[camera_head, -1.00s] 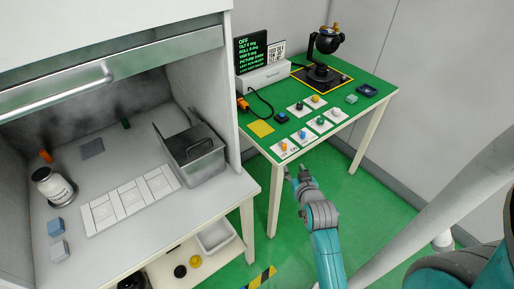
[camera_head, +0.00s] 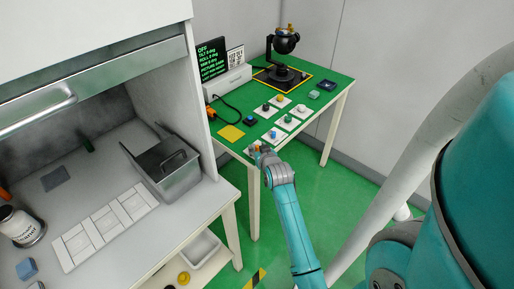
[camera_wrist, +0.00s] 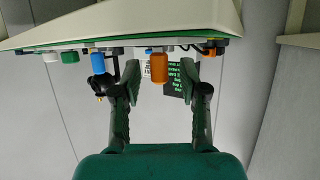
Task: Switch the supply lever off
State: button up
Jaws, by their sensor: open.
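Several small levers with coloured handles stand on white plates at the front of the green table. An orange-handled lever (camera_wrist: 159,67) is central in the wrist view, and a blue-handled lever (camera_wrist: 97,63) is left of it. I cannot read which plate is marked supply. My gripper (camera_wrist: 163,72) is open, its fingers on either side of the orange handle in that view; contact cannot be told. In the head view my gripper (camera_head: 262,153) is at the table's front left corner and mostly hides the orange lever. The black display (camera_head: 211,60) reads OFF at its top.
The green table (camera_head: 322,87) also bears a black gimbal camera (camera_head: 284,45), a yellow square (camera_head: 231,132) and a cable. Green floor right of the table is clear.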

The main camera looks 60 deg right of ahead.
jog(key=shift+w+d+f, duration=0.25)
jog(key=shift+w+d, duration=0.15)
jog(key=shift+d, duration=0.05)
grip_shut()
jog(key=shift+w+a+m+h, duration=0.1)
jog(key=shift+a+m+h, duration=0.05)
jog(key=shift+m+h, duration=0.15)
jog(key=shift+w+a+m+g+h, duration=0.15)
jog(key=shift+m+g+h, duration=0.35)
jog(key=shift+m+g, duration=0.3)
grip_release()
